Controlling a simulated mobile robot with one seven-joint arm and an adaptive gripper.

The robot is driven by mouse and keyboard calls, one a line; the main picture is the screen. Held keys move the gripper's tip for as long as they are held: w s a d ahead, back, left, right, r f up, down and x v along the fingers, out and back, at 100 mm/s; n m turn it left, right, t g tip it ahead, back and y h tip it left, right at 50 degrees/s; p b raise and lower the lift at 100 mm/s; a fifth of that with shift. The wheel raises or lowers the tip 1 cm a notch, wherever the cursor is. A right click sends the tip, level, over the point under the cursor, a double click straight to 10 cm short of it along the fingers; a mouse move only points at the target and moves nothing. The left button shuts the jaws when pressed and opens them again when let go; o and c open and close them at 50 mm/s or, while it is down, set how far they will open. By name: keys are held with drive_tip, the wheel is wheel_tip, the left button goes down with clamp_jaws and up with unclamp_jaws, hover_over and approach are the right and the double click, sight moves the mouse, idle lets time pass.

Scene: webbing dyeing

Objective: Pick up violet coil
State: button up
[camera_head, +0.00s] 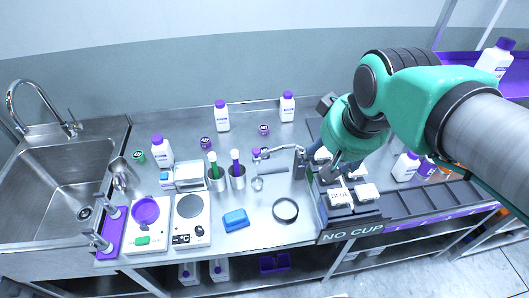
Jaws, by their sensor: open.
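Two small round violet items lie on the steel counter in the head view: one left of centre (205,142) and one further right near the back (264,129). They are too small for me to tell for sure which is the violet coil. My gripper (328,174) hangs from the teal arm at the right, over the dark tray and well to the right of both items. It is open, and I see nothing held in it. The arm hides part of the tray and its contents.
The dark tray (352,225), marked "NO CUP", holds white blocks, one labelled "BLUE" (340,198). A curved metal spout (282,150), white bottles (221,115), two cups with green and violet sticks, a blue sponge (236,219) and a black ring (285,210) stand or lie between.

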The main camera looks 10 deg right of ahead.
drive_tip(key=w+a+g+p, duration=0.1)
drive_tip(key=w+a+p, duration=0.1)
drive_tip(key=w, duration=1)
drive_tip(key=n+g+p, duration=0.3)
drive_tip(key=g+p, duration=0.1)
drive_tip(key=p, duration=0.1)
hover_over(264, 150)
wheel_tip(264, 150, down, 20)
drive_tip(key=r, duration=0.1)
drive_tip(key=shift+s+f, duration=0.25)
drive_tip(key=shift+s, duration=0.1)
drive_tip(key=shift+f+b, duration=1)
drive_tip(key=shift+f, duration=3.25)
drive_tip(key=shift+f, duration=0.1)
drive_tip(key=shift+w+f+b, duration=0.2)
drive_tip(key=shift+f+b, duration=0.5)
drive_tip(key=shift+f, duration=1.85)
